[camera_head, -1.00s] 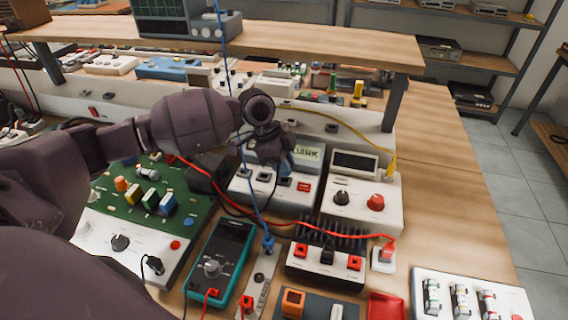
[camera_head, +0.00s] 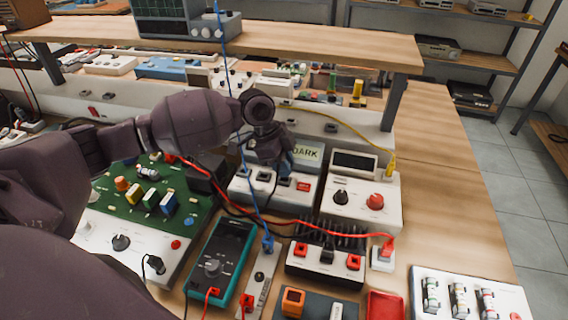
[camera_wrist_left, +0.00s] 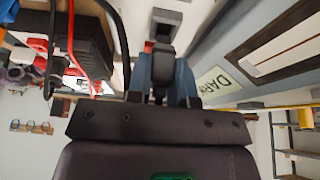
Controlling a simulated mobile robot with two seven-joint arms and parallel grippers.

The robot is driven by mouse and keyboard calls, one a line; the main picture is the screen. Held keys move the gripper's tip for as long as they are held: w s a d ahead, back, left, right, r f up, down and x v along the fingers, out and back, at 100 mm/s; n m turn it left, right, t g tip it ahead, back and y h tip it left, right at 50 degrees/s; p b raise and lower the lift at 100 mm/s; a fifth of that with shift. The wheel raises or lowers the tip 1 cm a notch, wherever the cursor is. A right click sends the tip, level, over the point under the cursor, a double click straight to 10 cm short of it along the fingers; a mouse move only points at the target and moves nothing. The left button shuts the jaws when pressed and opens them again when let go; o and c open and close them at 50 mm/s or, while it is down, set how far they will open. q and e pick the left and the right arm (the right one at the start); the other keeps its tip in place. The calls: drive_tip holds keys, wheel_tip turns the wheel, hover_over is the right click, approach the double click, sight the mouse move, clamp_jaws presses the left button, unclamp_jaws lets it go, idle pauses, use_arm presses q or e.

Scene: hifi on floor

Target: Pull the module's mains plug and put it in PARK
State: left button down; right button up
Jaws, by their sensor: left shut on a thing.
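My left gripper (camera_head: 284,171) reaches in from the left over a white-topped socket unit (camera_head: 243,190). In the left wrist view its two blue fingers (camera_wrist_left: 163,84) are shut on a dark plug (camera_wrist_left: 162,53). The plug sits at a dark square socket piece (camera_wrist_left: 166,17); I cannot tell whether it is fully seated. In the head view the gripper hides most of the plug. My right gripper is not in view.
A white module (camera_head: 362,190) with a display and two knobs stands right of the socket unit. A black finned block (camera_head: 330,237), a teal multimeter (camera_head: 221,262) and a green circuit board (camera_head: 130,205) stand nearby. Blue, red and yellow cables cross around the arm.

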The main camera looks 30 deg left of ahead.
use_arm(q)
drive_tip(key=shift+f, duration=0.3)
idle(0.5)
drive_tip(key=shift+f, duration=0.4)
idle(0.5)
drive_tip(key=shift+f, duration=0.25)
idle(0.3)
drive_tip(key=c, duration=1)
unclamp_jaws()
drive_tip(key=shift+o, duration=0.3)
drive_tip(key=shift+r, duration=0.1)
